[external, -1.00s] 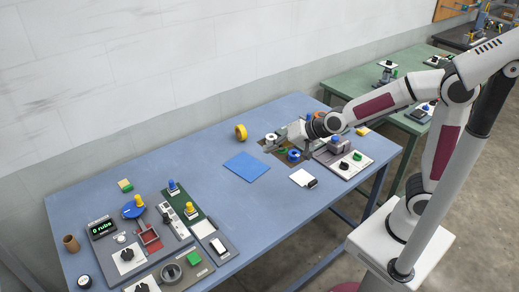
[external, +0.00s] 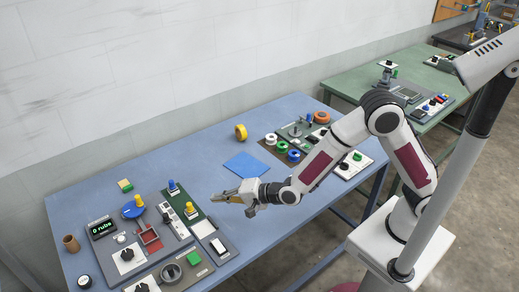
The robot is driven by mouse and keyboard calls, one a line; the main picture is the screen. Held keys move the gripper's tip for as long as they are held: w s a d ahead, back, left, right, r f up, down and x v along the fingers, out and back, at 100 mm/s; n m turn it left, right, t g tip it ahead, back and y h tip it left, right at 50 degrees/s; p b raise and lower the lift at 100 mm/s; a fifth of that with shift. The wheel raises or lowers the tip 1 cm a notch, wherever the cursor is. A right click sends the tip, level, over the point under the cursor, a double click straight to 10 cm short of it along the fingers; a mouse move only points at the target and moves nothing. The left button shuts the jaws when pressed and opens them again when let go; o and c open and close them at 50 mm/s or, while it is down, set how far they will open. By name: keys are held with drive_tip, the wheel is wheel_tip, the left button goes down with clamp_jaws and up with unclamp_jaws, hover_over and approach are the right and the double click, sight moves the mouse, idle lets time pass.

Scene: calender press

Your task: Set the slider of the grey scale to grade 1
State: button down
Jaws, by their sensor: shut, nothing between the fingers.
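A narrow strip in light and dark greys (external: 177,224), which looks like the grey scale, lies on the left panel, left of the yellow knob. Its slider and grade marks are too small to make out, so I cannot tell the grade it is at. My gripper (external: 220,198) is shut and empty. It points left, above the middle of the blue table, to the right of the panel and apart from it.
A blue sheet (external: 247,164) lies behind my gripper. Coloured rings (external: 282,147) stand farther right.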

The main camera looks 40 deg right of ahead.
drive_tip(key=shift+m+t+y, duration=0.4)
drive_tip(key=shift+m+y, duration=0.1)
drive_tip(key=shift+m, duration=0.2)
drive_tip(key=s+a+f, duration=0.1)
drive_tip(key=a, duration=0.1)
drive_tip(key=s+a+f, duration=0.1)
drive_tip(key=a+f, duration=0.1)
drive_tip(key=s+a+f, duration=0.1)
drive_tip(key=a+f, duration=0.1)
drive_tip(key=shift+s, duration=0.3)
drive_tip(key=shift+w, duration=0.1)
approach(166, 218)
drive_tip(key=shift+w+a+f, duration=0.1)
drive_tip(key=shift+w+f, duration=0.4)
drive_tip(key=shift+f, duration=0.2)
drive_tip(key=shift+w+f, duration=0.45)
drive_tip(key=shift+f, duration=0.25)
drive_tip(key=shift+w+a, duration=0.6)
drive_tip(key=shift+w, duration=0.25)
drive_tip(key=shift+w+a, duration=0.6)
drive_tip(key=shift+w, duration=0.2)
drive_tip(key=shift+w, duration=0.1)
